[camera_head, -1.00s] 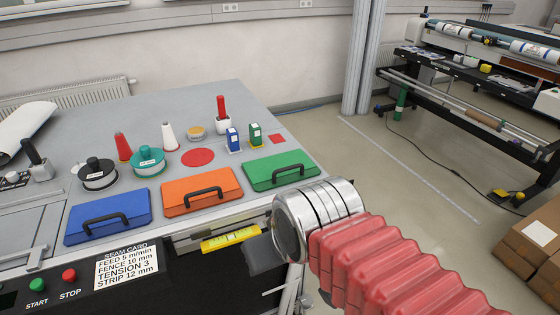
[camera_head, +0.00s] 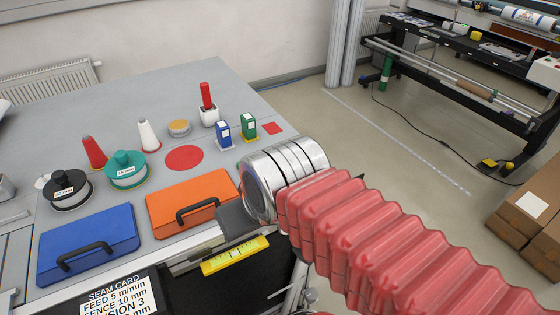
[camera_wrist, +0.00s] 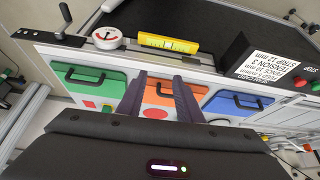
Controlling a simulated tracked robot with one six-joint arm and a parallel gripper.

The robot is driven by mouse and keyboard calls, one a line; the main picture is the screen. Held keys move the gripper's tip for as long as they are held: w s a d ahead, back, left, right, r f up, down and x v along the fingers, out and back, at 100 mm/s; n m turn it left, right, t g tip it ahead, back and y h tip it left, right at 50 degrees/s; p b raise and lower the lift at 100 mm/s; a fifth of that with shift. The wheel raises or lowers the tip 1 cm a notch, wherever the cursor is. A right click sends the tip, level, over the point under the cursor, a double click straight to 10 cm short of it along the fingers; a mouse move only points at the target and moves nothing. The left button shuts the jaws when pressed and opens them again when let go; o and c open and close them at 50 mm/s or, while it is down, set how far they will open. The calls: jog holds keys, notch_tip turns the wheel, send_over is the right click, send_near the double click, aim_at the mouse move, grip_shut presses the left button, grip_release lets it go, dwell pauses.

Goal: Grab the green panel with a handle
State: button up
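The green panel (camera_wrist: 108,87) with a dark handle (camera_wrist: 84,77) lies on the table, left of my gripper in the wrist view. In the head view my arm's silver wrist hides it. The orange panel (camera_wrist: 160,90) lies beside it, between and beyond my fingers in the wrist view; it also shows in the head view (camera_head: 165,207). The blue panel (camera_head: 105,232) lies furthest left in the head view. My gripper (camera_wrist: 160,79) is open and empty, its two dark fingers apart. In the head view only a dark part of my gripper (camera_head: 236,222) shows, near the orange panel's right side.
A yellow spirit level (camera_head: 235,255) sits at the table's front edge. Behind the panels stand a black spool (camera_head: 67,188), a teal spool (camera_head: 126,170), red and white cones, and small blue and green boxes. Cardboard boxes (camera_head: 525,215) stand on the floor at right.

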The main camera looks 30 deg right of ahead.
jog(key=shift+w+a, duration=0.1)
dwell(0.3)
jog(key=w+d+r+m+g, duration=0.2)
jog(key=w+d+m, duration=0.6)
jog(key=d, duration=0.3)
jog(key=w+d+r+m+g, duration=0.1)
jog(key=w+d+m+g, duration=0.2)
jog(key=w+d+m, duration=0.5)
jog(key=d+m, duration=0.2)
jog(key=d, duration=0.1)
jog(key=shift+r+m+g, duration=0.3)
jog(key=shift+r, duration=0.05)
jog(key=shift+a, duration=0.1)
jog(key=shift+f, duration=4.35)
